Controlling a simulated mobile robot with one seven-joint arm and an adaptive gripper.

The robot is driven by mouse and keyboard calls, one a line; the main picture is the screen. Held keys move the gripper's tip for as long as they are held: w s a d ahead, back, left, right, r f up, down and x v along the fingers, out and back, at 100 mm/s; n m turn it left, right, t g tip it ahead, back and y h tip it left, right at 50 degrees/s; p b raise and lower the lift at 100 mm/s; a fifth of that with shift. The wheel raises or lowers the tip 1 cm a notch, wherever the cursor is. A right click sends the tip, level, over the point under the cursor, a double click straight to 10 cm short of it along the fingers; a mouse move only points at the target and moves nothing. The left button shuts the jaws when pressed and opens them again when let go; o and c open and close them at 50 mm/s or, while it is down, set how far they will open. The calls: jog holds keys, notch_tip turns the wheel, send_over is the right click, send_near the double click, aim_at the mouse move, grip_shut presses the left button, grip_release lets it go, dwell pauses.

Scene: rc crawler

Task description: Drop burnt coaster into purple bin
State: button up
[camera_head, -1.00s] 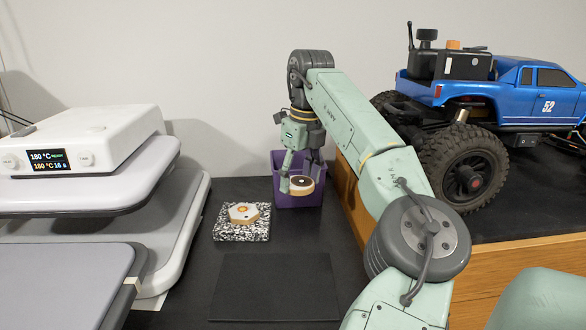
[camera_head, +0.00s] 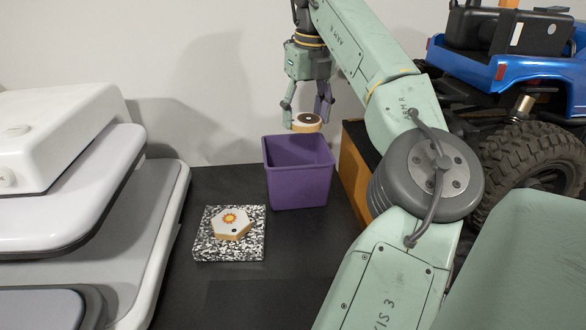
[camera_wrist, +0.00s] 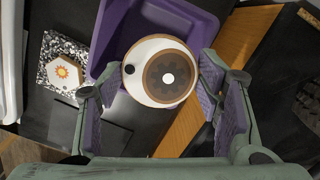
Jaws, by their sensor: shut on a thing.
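The burnt coaster (camera_head: 306,122) is a round, light wooden disc with a dark brown printed patch. My gripper (camera_head: 307,117) is shut on it and holds it above the purple bin (camera_head: 298,185), near its back rim in the head view. In the wrist view the coaster (camera_wrist: 158,70) lies between the two purple-padded fingers, its white face with a dark disc and a small black dot showing. The bin (camera_wrist: 120,22) shows behind and below it there. The bin is open at the top; its floor is hidden in the head view.
A hexagonal coaster with an orange sun (camera_head: 231,223) lies on a speckled block (camera_head: 215,248) left of the bin. A white heat press (camera_head: 60,150) stands at the left. A wooden-edged platform with a blue crawler truck (camera_head: 525,65) stands at the right.

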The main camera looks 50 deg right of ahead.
aim_at(305, 135)
notch_tip(305, 135, down, 5)
jog(key=shift+f+b, duration=0.15)
jog(key=shift+b, duration=1.05)
jog(key=o, duration=1.2)
jog(key=shift+o, duration=0.2)
